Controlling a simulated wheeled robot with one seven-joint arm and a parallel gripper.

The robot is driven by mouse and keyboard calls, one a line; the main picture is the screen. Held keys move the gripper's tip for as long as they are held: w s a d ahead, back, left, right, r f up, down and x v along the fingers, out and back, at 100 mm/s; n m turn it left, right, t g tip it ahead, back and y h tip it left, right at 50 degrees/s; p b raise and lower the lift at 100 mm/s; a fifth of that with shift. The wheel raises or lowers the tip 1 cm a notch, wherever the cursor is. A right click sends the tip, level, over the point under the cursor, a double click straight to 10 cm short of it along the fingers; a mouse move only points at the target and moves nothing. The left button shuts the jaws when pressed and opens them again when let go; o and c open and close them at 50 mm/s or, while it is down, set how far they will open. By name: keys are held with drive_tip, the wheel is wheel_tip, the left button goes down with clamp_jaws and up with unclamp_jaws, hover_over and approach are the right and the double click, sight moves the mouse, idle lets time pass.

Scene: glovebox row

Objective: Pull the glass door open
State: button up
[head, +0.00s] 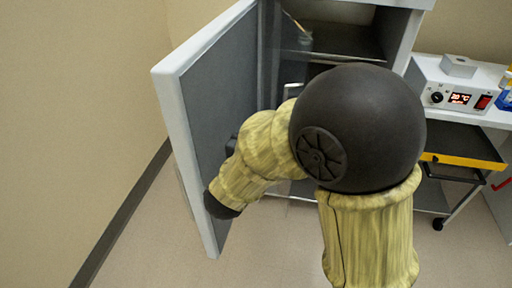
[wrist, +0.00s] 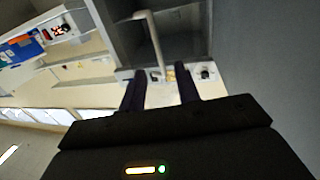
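The glass door (head: 290,45) is a dark see-through pane inside the cabinet opening in the head view, partly hidden by my arm. A pale bar handle (head: 292,88) shows at its lower part, just above my arm. In the wrist view the bar handle (wrist: 151,40) is a bent light rod ahead of my gripper (wrist: 161,84). The two dark fingers are apart, and the rod's lower end appears between them in the picture. I cannot tell whether they touch it. In the head view my gripper is hidden behind my arm.
A thick white-edged grey outer door (head: 205,95) stands swung open on the left, close to my arm. A white control box (head: 457,90) sits on a counter at right, above a yellow-edged cart tray (head: 465,160). Clear floor (head: 270,250) lies below.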

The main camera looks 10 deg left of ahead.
drive_tip(key=v, duration=0.6)
drive_tip(key=shift+s, duration=0.15)
